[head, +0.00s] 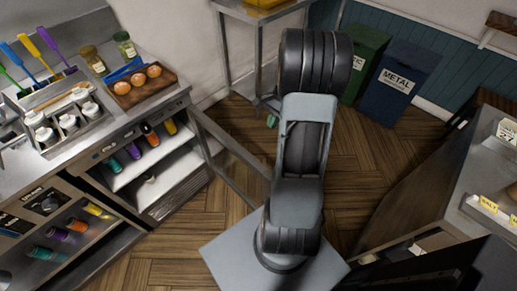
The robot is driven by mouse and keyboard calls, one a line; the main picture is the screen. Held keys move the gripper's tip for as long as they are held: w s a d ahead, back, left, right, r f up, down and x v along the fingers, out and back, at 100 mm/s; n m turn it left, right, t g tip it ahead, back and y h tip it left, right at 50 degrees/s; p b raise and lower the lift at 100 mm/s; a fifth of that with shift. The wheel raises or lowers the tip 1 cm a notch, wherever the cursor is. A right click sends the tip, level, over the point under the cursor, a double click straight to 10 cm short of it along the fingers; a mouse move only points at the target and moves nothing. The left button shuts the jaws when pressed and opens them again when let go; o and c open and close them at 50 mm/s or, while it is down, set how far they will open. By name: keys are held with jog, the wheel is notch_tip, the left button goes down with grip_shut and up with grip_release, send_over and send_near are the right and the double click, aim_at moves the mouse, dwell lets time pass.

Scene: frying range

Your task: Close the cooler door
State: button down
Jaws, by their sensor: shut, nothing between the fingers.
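The cooler (168,203) stands at the left under the metal counter. Its framed glass door (232,158) is swung open, out over the floor, with its far end close to my arm. Coloured bottles and a pale item show on the white shelves inside. My arm rises from the bottom middle, to the right of the door. My gripper is not seen; the arm's dark upper end hides whatever is beyond it. I cannot tell whether any part of the arm touches the door.
The counter (163,91) holds a wooden egg board (146,87), jars, bottles and spatulas. A metal table (226,68) stands behind the door. Green (365,58) and blue (396,82) bins stand at the back. Another counter (470,190) is at right. Wooden floor between is open.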

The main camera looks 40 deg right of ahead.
jog(key=s+a+f+p, duration=0.1)
jog(key=a+f, duration=0.6)
jog(key=f, duration=0.2)
jog(key=shift+a+f, duration=0.15)
jog(key=shift+s, duration=0.1)
dwell(0.4)
